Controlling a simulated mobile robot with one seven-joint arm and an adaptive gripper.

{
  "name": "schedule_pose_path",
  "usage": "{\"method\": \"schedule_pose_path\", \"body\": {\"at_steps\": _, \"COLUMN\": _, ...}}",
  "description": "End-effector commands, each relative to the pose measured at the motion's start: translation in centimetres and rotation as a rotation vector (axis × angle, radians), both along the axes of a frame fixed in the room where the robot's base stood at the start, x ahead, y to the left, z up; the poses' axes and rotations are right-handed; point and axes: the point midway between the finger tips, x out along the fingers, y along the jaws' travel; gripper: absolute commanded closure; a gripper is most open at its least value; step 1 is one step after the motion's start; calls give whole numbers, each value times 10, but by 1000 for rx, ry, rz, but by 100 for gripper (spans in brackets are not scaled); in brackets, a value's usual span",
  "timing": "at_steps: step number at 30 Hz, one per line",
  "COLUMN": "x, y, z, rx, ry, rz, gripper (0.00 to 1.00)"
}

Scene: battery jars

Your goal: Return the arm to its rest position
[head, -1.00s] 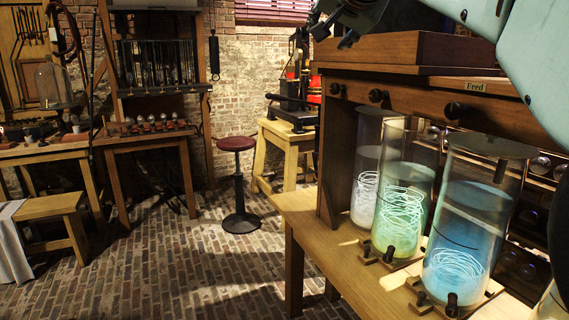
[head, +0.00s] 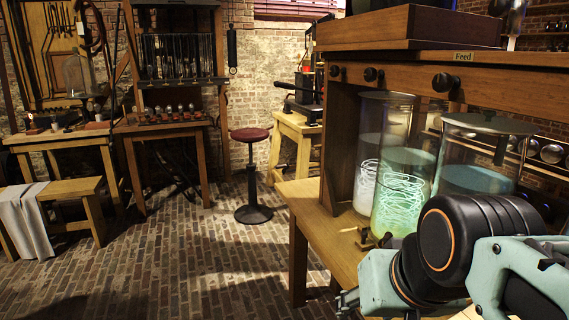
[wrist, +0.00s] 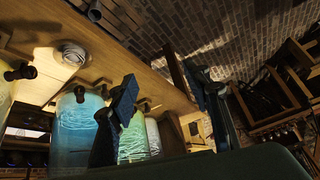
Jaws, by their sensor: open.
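My arm (head: 480,240) is folded low at the right of the head view, in front of the jar bench. My gripper shows only in part at the lower edge of the head view (head: 347,302). In the wrist view its two dark fingers (wrist: 160,92) stand apart with nothing held between them. Behind them are the blue jar (wrist: 78,128), the green jar (wrist: 133,143) and the pale jar (wrist: 153,136). In the head view the green jar (head: 402,195) and pale jar (head: 372,150) show well; my arm hides the lower part of the blue jar (head: 470,172).
The wooden bench (head: 305,200) carries the jars under a shelf with dark knobs and a "Feed" label (head: 463,56). A red-topped stool (head: 250,135) stands mid-room. Work tables (head: 165,125) and a low bench (head: 75,187) are at left. The brick floor (head: 190,255) between is clear.

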Motion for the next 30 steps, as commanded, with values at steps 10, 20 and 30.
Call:
{"method": "schedule_pose_path", "body": {"at_steps": 10, "x": -31, "y": -8, "z": 29, "rx": -72, "ry": 69, "rz": 20, "gripper": 56}}
{"method": "schedule_pose_path", "body": {"at_steps": 20, "x": -30, "y": -8, "z": 115, "rx": -71, "ry": 68, "rz": 20, "gripper": 56}}
{"method": "schedule_pose_path", "body": {"at_steps": 30, "x": -30, "y": -8, "z": 203, "rx": -70, "ry": 67, "rz": 19, "gripper": 56}}
